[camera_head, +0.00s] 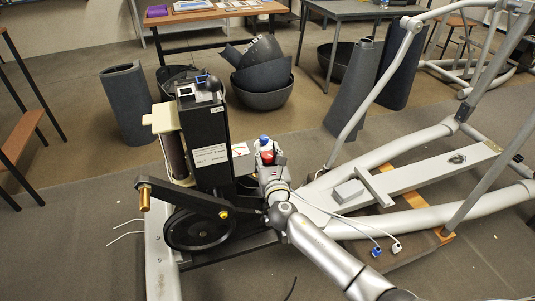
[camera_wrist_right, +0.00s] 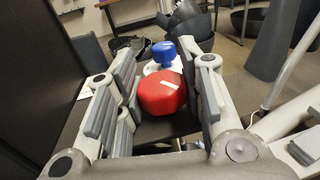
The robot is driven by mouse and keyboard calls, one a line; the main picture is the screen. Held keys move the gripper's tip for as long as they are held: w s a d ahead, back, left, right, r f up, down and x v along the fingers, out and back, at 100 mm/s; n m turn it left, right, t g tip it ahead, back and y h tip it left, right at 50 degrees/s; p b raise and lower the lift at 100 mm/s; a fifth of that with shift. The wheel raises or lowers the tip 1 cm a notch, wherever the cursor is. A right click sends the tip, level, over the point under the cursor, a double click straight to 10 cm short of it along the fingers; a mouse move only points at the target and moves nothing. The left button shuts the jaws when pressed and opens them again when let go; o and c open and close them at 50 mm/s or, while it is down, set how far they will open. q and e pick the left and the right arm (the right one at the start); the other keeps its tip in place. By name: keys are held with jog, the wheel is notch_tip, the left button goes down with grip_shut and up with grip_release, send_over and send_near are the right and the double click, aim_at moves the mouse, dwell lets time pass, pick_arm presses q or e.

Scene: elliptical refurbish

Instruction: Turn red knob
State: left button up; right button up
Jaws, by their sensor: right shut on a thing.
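The red knob (camera_head: 267,156) sits on the elliptical's frame just right of the tall black housing, with a blue knob behind it. In the right wrist view the red knob (camera_wrist_right: 162,93) is a rounded block with a pale line on top. My right gripper (camera_head: 270,163) reaches it from the front right, and its pads stand on both sides of the knob, shut on it. The contact itself is hard to see. The blue knob (camera_wrist_right: 164,52) stands just beyond on a white base. My left gripper is not in view.
The black housing (camera_head: 205,143) rises close on the left, above a crank arm (camera_head: 180,196) and a black wheel (camera_head: 197,230). Grey frame tubes (camera_head: 395,150) and loose white cables (camera_head: 345,222) lie to the right. Dark shell parts (camera_head: 262,82) stand on the floor behind.

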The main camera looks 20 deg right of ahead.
jog(key=o, duration=1)
jog(key=s+a, duration=0.1)
jog(key=s, duration=1.1)
jog(key=shift+a, duration=0.25)
jog(key=shift+f, duration=0.1)
